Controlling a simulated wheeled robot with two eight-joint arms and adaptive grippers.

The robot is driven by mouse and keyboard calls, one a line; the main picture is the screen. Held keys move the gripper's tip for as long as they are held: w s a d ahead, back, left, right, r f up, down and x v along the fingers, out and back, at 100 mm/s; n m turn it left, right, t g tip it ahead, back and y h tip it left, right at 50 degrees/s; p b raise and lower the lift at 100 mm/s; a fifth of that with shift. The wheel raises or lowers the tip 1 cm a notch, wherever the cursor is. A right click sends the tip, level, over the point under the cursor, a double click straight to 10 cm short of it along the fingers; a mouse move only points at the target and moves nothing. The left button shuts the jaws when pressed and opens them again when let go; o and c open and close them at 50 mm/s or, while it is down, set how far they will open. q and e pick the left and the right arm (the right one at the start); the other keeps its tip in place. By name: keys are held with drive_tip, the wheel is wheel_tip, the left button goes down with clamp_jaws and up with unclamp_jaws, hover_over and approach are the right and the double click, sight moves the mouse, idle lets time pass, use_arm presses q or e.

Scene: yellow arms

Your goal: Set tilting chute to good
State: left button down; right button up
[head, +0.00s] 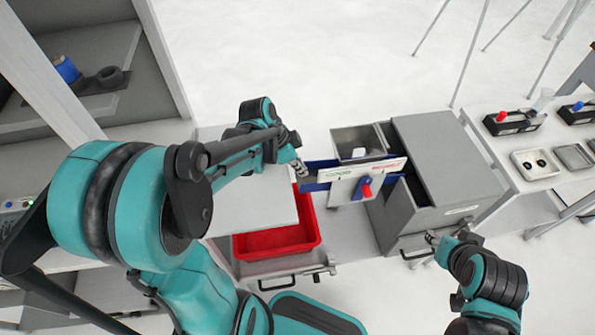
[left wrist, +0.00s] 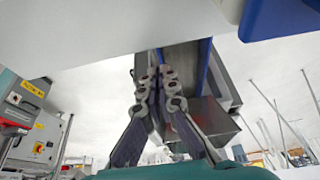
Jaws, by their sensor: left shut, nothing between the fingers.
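The tilting chute (head: 318,185) has blue sides and sits between the red bin and the grey cabinet. Its white front plate (head: 345,188) carries a green label on the left and a red label on the right. A red knob (head: 366,191) on a blue mount sits on the plate. My left gripper (head: 301,170) is at the chute's left end, and I cannot tell whether it touches. In the left wrist view its fingers (left wrist: 160,80) are together and empty, in front of a grey metal part. My right gripper (head: 432,238) is by the grey cabinet's front; its fingers are too small to read.
A red bin (head: 270,243) stands below left of the chute, partly under a light panel (head: 250,208). A grey cabinet (head: 445,160) stands right of the chute, with an open metal bin (head: 357,142) behind. A side table (head: 500,165) holds trays. Open floor lies behind.

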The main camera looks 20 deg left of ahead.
use_arm(q)
drive_tip(key=s+a+r, duration=0.1)
drive_tip(key=r, duration=0.1)
drive_tip(key=s+a+r+p, duration=0.1)
drive_tip(key=a+r, duration=0.1)
drive_tip(key=s+a+r+p, duration=0.1)
drive_tip(key=r, duration=0.1)
drive_tip(key=shift+a+r, duration=0.2)
drive_tip(key=shift+r, duration=0.1)
drive_tip(key=shift+p, duration=0.3)
drive_tip(key=w+d+r+g+y+p, duration=0.1)
drive_tip(key=w+r+g+y+p, duration=0.1)
drive_tip(key=w, duration=0.9)
drive_tip(key=g+y+p, duration=0.1)
drive_tip(key=y+p, duration=0.1)
drive_tip(key=shift+y, duration=0.4)
drive_tip(key=shift+d+r, duration=0.1)
drive_tip(key=shift+d, duration=0.05)
wheel_tip(320, 180, down, 14)
drive_tip(key=a+b, duration=0.1)
drive_tip(key=b, duration=0.3)
drive_tip(key=shift+s+a, duration=0.15)
drive_tip(key=shift+s, duration=0.25)
